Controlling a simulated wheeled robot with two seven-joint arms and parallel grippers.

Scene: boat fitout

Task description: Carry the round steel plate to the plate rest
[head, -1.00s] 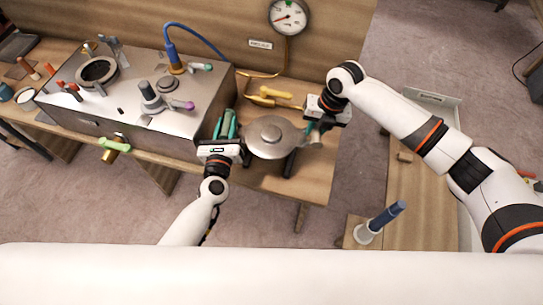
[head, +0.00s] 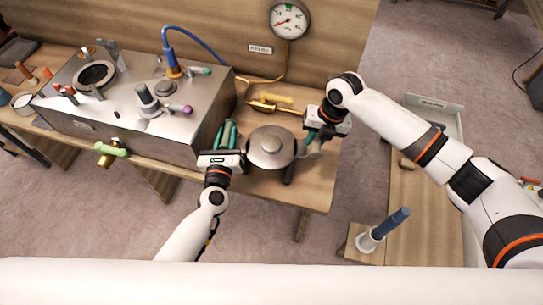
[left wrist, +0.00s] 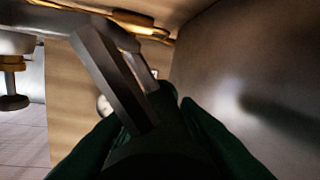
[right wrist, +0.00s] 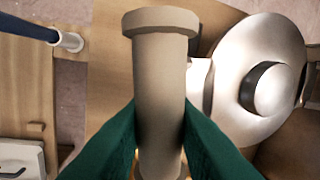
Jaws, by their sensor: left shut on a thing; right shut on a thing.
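The round steel plate (head: 271,147), with a raised centre, is between my two grippers over the right part of the bench. It also shows in the right wrist view (right wrist: 255,80), with a dark ring around its knob. My right gripper (head: 314,133) is shut on a beige cylindrical handle (right wrist: 160,75) beside the plate. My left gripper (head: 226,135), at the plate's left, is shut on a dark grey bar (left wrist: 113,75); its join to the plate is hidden. A dark upright piece (head: 289,172) shows under the plate. I cannot make out which thing is the plate rest.
A steel box (head: 140,110) with knobs and valves stands close left of my left gripper. Yellow fittings (head: 275,103) lie behind the plate. A gauge (head: 288,18) hangs on the back panel. A lower wooden bench (head: 405,215) with a blue-handled tool (head: 385,228) is at right.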

